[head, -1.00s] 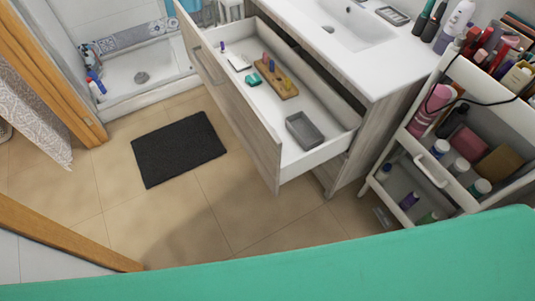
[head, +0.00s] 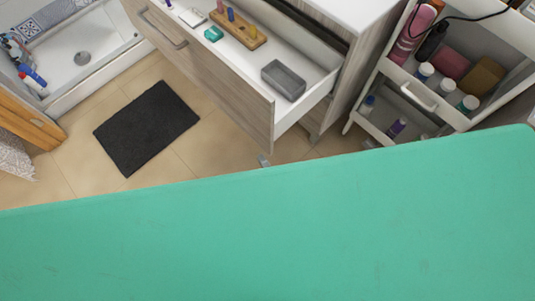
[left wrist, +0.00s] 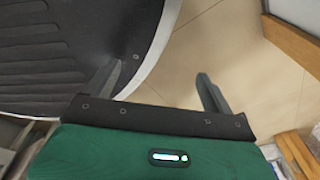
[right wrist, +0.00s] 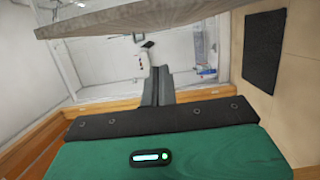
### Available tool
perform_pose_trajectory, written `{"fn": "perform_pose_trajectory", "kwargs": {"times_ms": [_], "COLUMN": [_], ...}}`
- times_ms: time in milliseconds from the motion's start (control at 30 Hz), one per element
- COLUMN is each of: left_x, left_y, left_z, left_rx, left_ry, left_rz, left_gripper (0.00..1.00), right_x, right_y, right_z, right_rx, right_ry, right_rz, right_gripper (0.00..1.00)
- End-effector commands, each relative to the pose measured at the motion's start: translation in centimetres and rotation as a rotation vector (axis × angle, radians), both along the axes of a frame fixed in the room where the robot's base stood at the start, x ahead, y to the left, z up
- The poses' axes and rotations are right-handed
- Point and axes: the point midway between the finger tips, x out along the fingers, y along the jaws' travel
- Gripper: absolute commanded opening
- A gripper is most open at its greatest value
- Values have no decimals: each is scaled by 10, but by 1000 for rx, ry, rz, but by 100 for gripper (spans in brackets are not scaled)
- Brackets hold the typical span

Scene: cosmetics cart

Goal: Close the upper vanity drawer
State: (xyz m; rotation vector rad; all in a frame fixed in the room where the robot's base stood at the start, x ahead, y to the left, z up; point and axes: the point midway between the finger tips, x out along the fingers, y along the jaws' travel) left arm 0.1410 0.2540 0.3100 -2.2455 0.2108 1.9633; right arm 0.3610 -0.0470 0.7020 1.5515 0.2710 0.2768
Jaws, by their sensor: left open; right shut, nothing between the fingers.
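The upper vanity drawer (head: 215,85) stands pulled well out of the vanity in the head view, its wood front facing lower left. Its bar handle (head: 162,28) shows at the upper left. Inside are a grey tray (head: 283,80), a wooden peg board (head: 238,30) and a teal item (head: 213,34). My left gripper (left wrist: 158,85) is open and empty, above the floor beside my base.
A white cart (head: 455,115) with bottles stands to the right of the vanity. A dark mat (head: 147,127) lies on the tiled floor in front of the drawer. A shower tray (head: 80,60) is at the upper left. My green body covers the lower head view.

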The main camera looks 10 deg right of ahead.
Motion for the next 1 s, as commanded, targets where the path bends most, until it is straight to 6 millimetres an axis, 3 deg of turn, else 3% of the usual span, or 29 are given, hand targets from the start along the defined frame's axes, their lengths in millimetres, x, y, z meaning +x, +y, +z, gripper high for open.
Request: {"fn": "perform_pose_trajectory", "kwargs": {"times_ms": [367, 400, 633, 1000], "left_x": [-13, -14, -28, -25], "left_y": [3, 3, 3, 0], "left_z": [3, 6, 5, 4], "left_rx": [2, 1, 2, -2], "left_ry": [10, 9, 21, 16], "left_rz": [-2, -2, -3, -3], "left_gripper": [87, 87, 87, 87], "right_x": [67, 71, 85, 88], "right_y": [25, 19, -5, -9], "right_z": [1, 2, 0, -1], "right_rx": [2, -3, 1, 2], "right_ry": [1, 1, 4, 4], "right_rz": [1, 1, 1, 0], "right_gripper": [0, 0, 0, 0]}}
